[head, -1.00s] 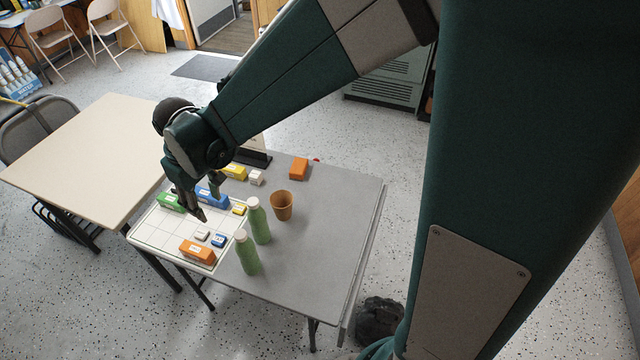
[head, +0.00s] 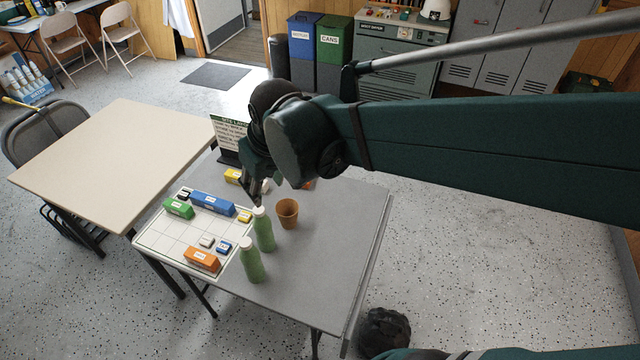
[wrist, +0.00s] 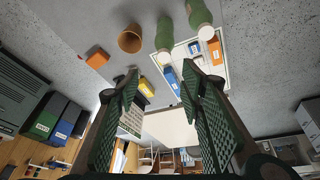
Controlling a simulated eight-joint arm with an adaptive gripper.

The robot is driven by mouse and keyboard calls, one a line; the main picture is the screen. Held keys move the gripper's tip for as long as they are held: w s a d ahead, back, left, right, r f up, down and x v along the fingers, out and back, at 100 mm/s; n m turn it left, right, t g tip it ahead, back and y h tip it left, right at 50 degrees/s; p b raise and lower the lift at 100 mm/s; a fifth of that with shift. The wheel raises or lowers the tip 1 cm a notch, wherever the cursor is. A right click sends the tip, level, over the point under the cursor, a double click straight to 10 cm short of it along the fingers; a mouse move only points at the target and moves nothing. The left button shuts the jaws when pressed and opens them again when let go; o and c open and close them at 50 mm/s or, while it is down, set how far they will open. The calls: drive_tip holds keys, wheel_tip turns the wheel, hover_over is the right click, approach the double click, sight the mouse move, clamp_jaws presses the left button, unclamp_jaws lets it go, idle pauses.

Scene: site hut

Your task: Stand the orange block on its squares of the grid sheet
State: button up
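One orange block (head: 308,185) lies on the grey table beyond the brown cup, mostly hidden behind my arm in the head view; it shows clear in the wrist view (wrist: 97,57). Another orange block (head: 202,259) lies on the front of the white grid sheet (head: 150,241). My gripper (head: 257,196) is above the table at the sheet's far right side, behind the bottles. In the wrist view its two fingers (wrist: 160,82) are wide apart with nothing between them.
The sheet also holds green (head: 178,207), long blue (head: 212,203), yellow (head: 244,216) and small blocks. Two green bottles (head: 264,232) (head: 251,262) and a brown cup (head: 287,213) stand right of it. A yellow block (head: 232,176) and a sign (head: 229,138) are behind. The table's front right is clear.

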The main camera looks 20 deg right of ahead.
drive_tip(key=s+d+r+m+t, duration=0.2)
drive_tip(key=s+d+m+t, duration=0.1)
drive_tip(key=s+d, duration=0.8)
drive_tip(key=shift+r+m+h, duration=0.3)
drive_tip(key=shift+r+h, duration=0.1)
